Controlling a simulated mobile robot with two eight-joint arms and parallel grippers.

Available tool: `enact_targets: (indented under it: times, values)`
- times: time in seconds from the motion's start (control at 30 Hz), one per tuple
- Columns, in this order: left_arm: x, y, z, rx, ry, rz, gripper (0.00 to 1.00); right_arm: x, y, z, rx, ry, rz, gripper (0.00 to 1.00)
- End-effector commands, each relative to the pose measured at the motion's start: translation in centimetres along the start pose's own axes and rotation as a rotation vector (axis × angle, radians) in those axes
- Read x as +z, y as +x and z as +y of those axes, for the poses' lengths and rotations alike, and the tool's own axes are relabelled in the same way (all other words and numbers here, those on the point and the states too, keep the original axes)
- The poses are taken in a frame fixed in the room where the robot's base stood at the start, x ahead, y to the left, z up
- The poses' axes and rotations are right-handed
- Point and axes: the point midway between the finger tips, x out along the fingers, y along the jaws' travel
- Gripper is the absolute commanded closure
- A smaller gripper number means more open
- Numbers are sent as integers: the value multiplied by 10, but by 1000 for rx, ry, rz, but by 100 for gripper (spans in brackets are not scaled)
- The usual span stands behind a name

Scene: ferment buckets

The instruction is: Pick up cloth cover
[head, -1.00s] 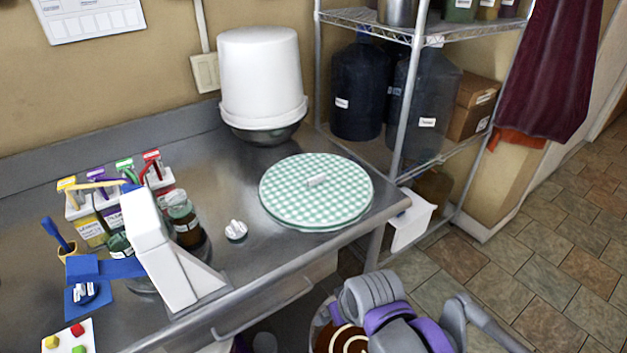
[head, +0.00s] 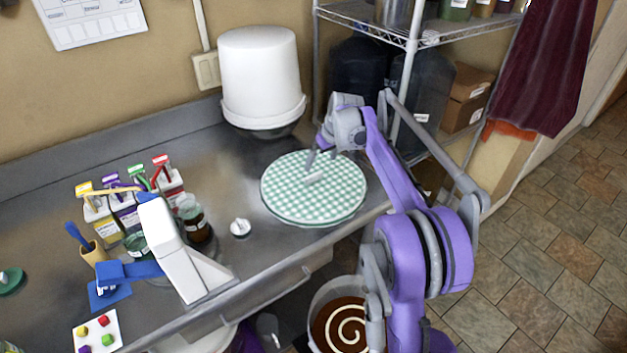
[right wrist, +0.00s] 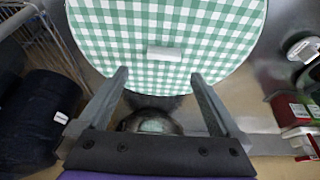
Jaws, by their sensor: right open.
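The cloth cover (head: 300,203) is a round, green-and-white checked disc lying flat on the steel counter, with a small pale grip bar (head: 314,177) at its middle. In the right wrist view the cloth cover (right wrist: 110,30) fills the upper part, and its pale bar (right wrist: 165,54) lies ahead of and between the fingertips. My right gripper (head: 320,158) is above the cover's far part, close to the bar; it also shows in the right wrist view (right wrist: 158,74), open with nothing between its fingers. I cannot tell whether it touches the cover. My left gripper is not identifiable in the head view.
A white bucket (head: 262,75) stands upturned behind the cover. A small white knob (head: 240,227), a jar (head: 195,222) and a white angled stand (head: 172,252) are to the left. A bucket with a cream spiral (head: 347,328) stands below the counter edge. A wire shelf (head: 405,38) is at back right.

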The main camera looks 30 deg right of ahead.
Motion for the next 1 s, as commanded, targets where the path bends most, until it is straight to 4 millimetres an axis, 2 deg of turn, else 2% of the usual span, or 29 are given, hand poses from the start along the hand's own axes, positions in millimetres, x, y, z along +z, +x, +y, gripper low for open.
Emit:
enact_targets:
  times: [0.1, 0.33, 0.6, 0.9, 0.93, 1.0]
  values:
    - [1, 1, 0, 0, 0, -1, 0, 0, 19, -1, 0, -1, -1, 0]
    - [1, 1, 0, 0, 0, 0, 0, 1, 37, -2, 0, 0, -1, 0]
    - [-1, -1, 0, 0, 0, 1, 0, 2, 74, -7, 0, 0, 0, 0]
    - [-1, -1, 0, 0, 0, 1, 0, 2, 81, -7, 0, 1, 0, 0]
    - [-1, -1, 0, 0, 0, 1, 0, 2, 81, -6, 0, 1, 0, 2]
    - [-1, -1, 0, 0, 0, 1, 0, 2, 81, -6, 0, 1, 0, 14]
